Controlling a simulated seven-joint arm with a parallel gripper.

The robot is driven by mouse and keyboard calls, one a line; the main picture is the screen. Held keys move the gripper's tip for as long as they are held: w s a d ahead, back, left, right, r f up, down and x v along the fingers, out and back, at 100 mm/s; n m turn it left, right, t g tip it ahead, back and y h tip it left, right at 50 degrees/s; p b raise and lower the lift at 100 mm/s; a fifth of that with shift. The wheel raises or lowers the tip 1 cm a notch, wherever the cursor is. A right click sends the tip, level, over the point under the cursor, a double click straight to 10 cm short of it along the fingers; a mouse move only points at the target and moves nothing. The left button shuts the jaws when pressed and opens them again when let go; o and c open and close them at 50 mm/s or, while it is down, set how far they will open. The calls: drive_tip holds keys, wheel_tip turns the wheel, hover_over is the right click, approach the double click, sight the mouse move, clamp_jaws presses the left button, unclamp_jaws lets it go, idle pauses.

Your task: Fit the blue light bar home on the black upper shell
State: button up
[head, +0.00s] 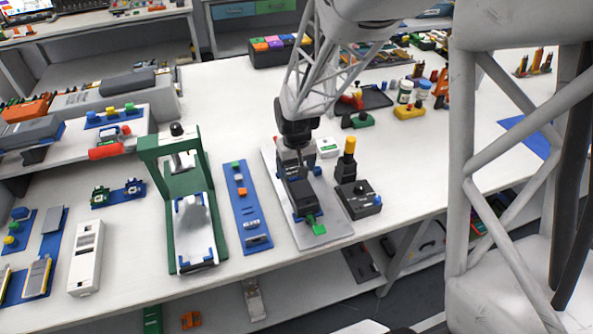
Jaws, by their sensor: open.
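My gripper (296,172) points down over a grey plate (322,238) near the middle of the table in the head view. A black block (301,203), which looks like the upper shell, sits on this plate right below the fingers. Blue parts show at the block's sides, and a green piece (314,224) sticks out at its near end. My gripper is open; the fingertips are close to the block, and I cannot tell whether they touch it. I cannot make out the blue light bar for sure; the gripper and block may hide it.
Left of the plate lies a long blue tray (251,224) with small parts. Farther left stands a green press frame (172,215). Right of the plate is a black box (358,199) with a yellow-topped post. White table is bare between the tray and the press.

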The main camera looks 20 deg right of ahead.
sight(297, 177)
drive_tip(key=shift+r, duration=2.85)
drive_tip(key=s+a+r+t, duration=0.1)
drive_tip(key=s+r, duration=0.7)
drive_tip(key=s, duration=0.4)
drive_tip(key=s+a+r+t, duration=0.1)
drive_tip(key=s+r, duration=0.8)
drive_tip(key=s, duration=0.3)
drive_tip(key=shift+a+t, duration=0.3)
drive_tip(key=shift+a, duration=0.05)
